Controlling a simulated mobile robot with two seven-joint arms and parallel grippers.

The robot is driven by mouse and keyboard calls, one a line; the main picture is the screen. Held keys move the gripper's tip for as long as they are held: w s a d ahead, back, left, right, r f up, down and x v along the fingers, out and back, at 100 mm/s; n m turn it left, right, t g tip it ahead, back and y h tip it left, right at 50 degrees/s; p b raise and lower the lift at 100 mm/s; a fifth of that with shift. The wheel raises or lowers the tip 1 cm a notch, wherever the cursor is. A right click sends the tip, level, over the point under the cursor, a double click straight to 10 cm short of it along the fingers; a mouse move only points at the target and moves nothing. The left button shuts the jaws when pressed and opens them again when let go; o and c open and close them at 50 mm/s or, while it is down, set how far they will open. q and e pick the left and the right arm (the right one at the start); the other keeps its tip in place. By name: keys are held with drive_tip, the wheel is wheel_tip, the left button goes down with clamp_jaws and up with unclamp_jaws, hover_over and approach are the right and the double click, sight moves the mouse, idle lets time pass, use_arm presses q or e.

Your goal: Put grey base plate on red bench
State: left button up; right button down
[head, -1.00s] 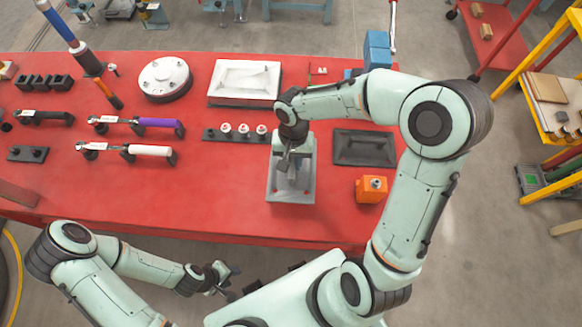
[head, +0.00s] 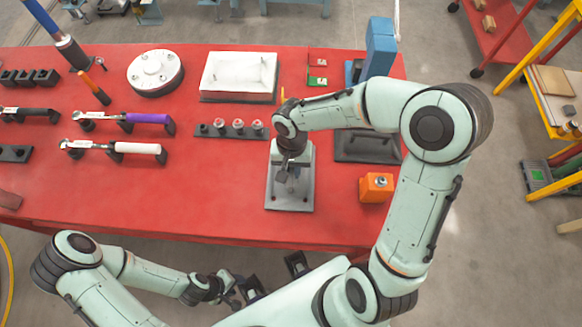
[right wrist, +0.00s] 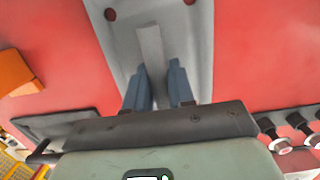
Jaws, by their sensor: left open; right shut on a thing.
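The grey base plate (head: 289,201) is a light grey rectangle with an upright fin, over the front middle of the red bench (head: 150,205). Its underside is hidden, so I cannot tell whether it touches the bench. My right gripper (head: 288,178) points down at it and is shut on its fin. In the right wrist view the two bluish fingers (right wrist: 158,82) are on either side of the fin, and the plate (right wrist: 190,45) spreads out beyond them, with reddish round spots near its corners. My left gripper (head: 232,288) is open and empty, in front of the bench's front edge.
An orange block (head: 377,187) and a dark plate (head: 366,148) lie right of the base plate. A strip with several knobs (head: 230,131) and a white tray-like plate (head: 238,76) lie behind it. Handled tools (head: 137,148) lie left. Bare red surface is left of the plate.

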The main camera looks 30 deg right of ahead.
drive_tip(key=c, duration=1)
unclamp_jaws()
drive_tip(key=shift+s, duration=0.1)
drive_tip(key=shift+o, duration=0.2)
drive_tip(key=shift+r+p, duration=0.3)
drive_tip(key=shift+p, duration=0.05)
use_arm(q)
drive_tip(key=shift+w+r+p, duration=0.25)
drive_tip(key=shift+r+p, duration=0.1)
drive_tip(key=shift+r, duration=0.2)
drive_tip(key=shift+w+r+p, duration=0.25)
drive_tip(key=shift+r+p, duration=0.05)
drive_tip(key=shift+r, duration=0.2)
use_arm(e)
wheel_tip(320, 180, up, 12)
drive_tip(key=w, duration=0.1)
drive_tip(key=shift+w+d+f, duration=0.15)
drive_tip(key=shift+d+f, duration=0.05)
drive_tip(key=shift+d, duration=0.2)
use_arm(q)
drive_tip(key=shift+s, duration=0.1)
